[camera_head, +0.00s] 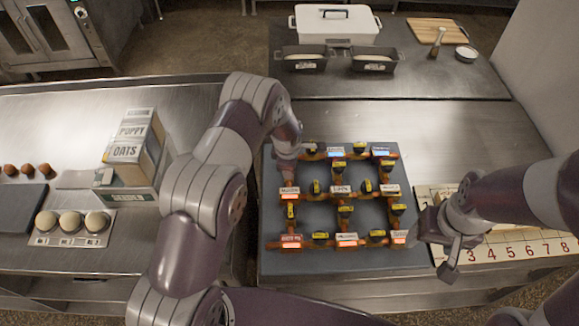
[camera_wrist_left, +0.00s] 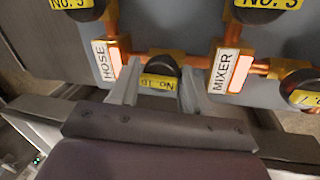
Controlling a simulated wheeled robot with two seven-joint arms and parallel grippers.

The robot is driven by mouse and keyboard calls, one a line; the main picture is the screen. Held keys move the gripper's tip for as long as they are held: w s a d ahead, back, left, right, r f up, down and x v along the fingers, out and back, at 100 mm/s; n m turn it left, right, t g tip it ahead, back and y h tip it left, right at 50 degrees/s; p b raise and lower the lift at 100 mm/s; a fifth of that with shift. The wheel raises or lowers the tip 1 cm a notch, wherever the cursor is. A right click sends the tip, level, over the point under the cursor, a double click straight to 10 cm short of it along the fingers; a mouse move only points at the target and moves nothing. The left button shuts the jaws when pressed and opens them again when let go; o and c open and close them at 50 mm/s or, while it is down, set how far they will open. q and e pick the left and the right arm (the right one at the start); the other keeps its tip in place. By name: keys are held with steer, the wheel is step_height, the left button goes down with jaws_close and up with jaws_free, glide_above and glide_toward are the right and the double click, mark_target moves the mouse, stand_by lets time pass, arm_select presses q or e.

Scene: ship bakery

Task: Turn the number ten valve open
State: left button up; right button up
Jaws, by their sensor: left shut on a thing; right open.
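The number ten valve (camera_wrist_left: 162,70) shows in the left wrist view as a black knob with a yellow tag, upside down, on a copper pipe between the HOSE and MIXER labels. My left gripper (camera_wrist_left: 158,95) is shut on this knob, one finger on each side. In the head view my left arm reaches the upper left of the grey valve board (camera_head: 345,262), and its wrist hides part of that corner. My right gripper (camera_head: 445,240) is open and empty to the right of the board.
Several other black valves with yellow tags stand close by on the copper pipe grid (camera_head: 330,190). A numbered calendar-like sheet (camera_head: 510,250) lies under my right arm. Boxes (camera_head: 135,145) and a tray of dough balls (camera_head: 72,238) are on the left counter. Loaf tins (camera_head: 372,62) stand at the back.

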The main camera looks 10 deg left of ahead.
arm_select(q)
steer(key=shift+s+f+n, duration=0.2)
steer(key=shift+s+n, duration=0.05)
steer(key=shift+n, duration=0.15)
steer(key=o, duration=1)
steer(key=shift+r, duration=0.15)
steer(key=shift+r+b, duration=0.1)
steer(key=shift+b, duration=0.2)
steer(key=shift+r, duration=0.3)
steer(key=b+v, duration=0.3)
steer(key=v, duration=0.9)
steer(key=shift+s+d+b, duration=0.1)
steer(key=shift+b, duration=0.3)
